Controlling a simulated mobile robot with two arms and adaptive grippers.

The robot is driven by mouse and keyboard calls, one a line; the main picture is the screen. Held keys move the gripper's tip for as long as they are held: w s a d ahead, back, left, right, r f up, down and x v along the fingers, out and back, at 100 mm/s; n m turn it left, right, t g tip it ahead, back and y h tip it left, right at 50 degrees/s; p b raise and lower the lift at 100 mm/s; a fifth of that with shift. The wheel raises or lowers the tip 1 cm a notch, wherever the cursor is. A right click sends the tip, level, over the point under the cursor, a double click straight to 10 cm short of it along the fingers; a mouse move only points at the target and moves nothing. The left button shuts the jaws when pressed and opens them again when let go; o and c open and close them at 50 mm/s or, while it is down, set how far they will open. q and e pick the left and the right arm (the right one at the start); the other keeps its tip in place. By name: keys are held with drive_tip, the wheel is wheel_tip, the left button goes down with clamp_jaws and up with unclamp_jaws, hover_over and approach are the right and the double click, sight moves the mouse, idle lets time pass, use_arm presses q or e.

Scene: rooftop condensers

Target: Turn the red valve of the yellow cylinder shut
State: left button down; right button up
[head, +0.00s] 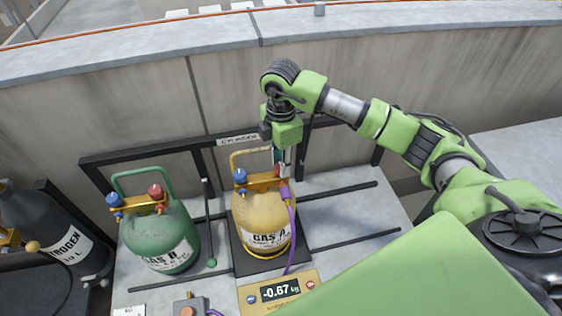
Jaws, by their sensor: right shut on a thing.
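A purple hose (291,222) runs down from the manifold's right side. My left gripper is not in view.
A green cylinder (165,240), marked GAS B, with its own blue and red valves stands at left. A dark nitrogen cylinder (68,235) stands farther left. A scale display (280,291) reads -0.67 kg. A concrete wall (130,110) rises behind.

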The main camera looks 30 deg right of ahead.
drive_tip(key=o, duration=1.1)
wheel_tip(320, 180, up, 12)
